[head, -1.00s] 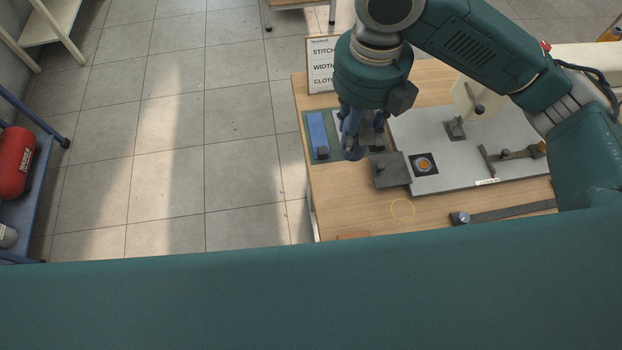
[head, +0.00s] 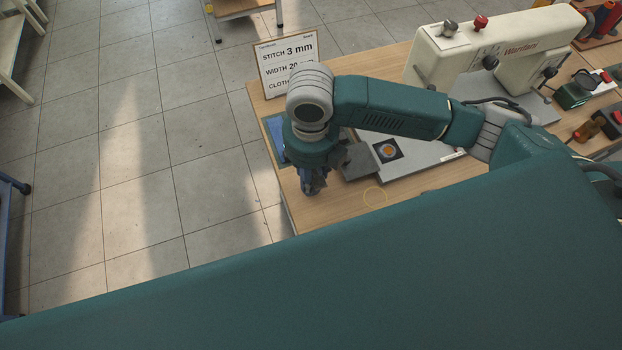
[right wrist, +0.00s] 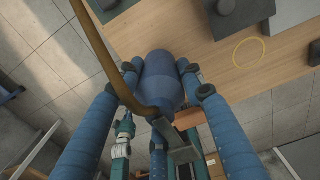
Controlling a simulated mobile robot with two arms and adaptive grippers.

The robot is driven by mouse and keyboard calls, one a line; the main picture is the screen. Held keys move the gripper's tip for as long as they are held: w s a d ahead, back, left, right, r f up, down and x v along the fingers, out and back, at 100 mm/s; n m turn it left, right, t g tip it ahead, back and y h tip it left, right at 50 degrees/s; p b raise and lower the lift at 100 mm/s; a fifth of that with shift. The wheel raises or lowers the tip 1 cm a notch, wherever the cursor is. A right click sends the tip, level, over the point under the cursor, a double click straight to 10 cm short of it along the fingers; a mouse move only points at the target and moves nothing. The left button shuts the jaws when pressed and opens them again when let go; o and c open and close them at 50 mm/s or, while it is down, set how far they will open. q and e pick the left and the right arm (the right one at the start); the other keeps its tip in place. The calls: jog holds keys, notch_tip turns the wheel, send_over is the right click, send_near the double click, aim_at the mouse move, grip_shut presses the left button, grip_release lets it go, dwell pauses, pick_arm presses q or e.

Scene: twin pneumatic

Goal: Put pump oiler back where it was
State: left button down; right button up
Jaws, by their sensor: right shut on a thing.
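The pump oiler (right wrist: 160,78) shows in the right wrist view as a blue body with a long brass spout that curves toward the upper left. My right gripper (right wrist: 165,90) is shut around its body, with a finger on each side. In the head view my right gripper (head: 313,184) hangs low near the table's left edge, and its arm hides most of the oiler. I cannot tell the oiler's height over the table. My left gripper is in neither view.
A cream sewing machine (head: 500,48) stands on the wooden table (head: 345,197). A grey block (head: 358,160) and a yellow ring (head: 375,196) lie near the gripper. A sign (head: 287,62) stands at the back left, by a blue piece (head: 275,135). Table wood around the ring is bare.

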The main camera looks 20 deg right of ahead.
jog(key=shift+f, duration=1.8)
jog(key=shift+f, duration=0.1)
jog(key=o, duration=1.4)
notch_tip(320, 180, up, 12)
jog(key=shift+a+r+b, duration=0.1)
jog(key=shift+r+b, duration=0.05)
jog(key=shift+b, duration=0.4)
jog(key=shift+s, duration=0.1)
